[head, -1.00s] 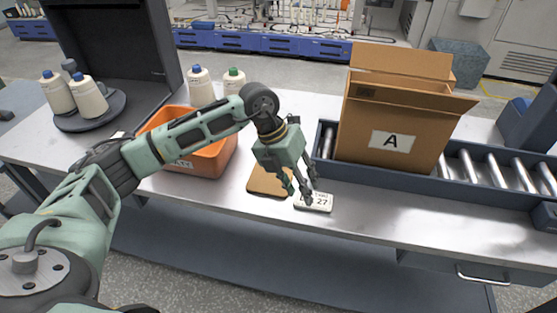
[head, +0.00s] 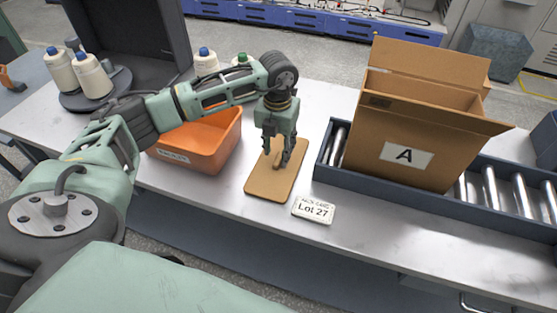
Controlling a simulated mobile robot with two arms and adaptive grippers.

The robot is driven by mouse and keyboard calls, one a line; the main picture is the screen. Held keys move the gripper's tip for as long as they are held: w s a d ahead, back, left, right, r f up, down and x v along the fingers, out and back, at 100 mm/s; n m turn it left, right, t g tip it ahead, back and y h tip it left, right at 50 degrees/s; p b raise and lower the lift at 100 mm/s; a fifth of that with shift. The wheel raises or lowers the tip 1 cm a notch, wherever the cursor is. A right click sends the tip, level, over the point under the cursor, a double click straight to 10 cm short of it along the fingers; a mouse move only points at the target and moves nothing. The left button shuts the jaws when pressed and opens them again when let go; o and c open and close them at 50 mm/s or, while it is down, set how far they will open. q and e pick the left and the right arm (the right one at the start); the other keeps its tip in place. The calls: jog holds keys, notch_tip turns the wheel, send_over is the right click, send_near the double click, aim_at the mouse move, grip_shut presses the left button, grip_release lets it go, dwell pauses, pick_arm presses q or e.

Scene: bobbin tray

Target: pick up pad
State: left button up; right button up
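The pad appears to be the flat tan board (head: 263,187) lying on the bench in the middle of the head view. A small brown raised piece (head: 278,158) shows on its upper part, though the fingers partly hide it. My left gripper (head: 279,165) points down over the pad, its fingers apart on either side of the raised piece. I cannot tell whether the fingertips touch it. The pad lies flat. My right gripper is not in view.
An orange bin (head: 210,158) stands left of the pad. A white "Lot 27" card (head: 313,209) lies to its right front. A cardboard box (head: 415,125) marked A stands on a roller conveyor (head: 336,180) at the right. Thread cones (head: 93,77) stand behind left.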

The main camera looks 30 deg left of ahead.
aim_at(278, 158)
pick_arm(q)
notch_tip(278, 158, down, 3)
jog(key=shift+w+r, duration=0.15)
jog(key=shift+r, duration=0.05)
jog(key=shift+f, duration=0.3)
jog(key=shift+c, duration=0.4)
grip_shut()
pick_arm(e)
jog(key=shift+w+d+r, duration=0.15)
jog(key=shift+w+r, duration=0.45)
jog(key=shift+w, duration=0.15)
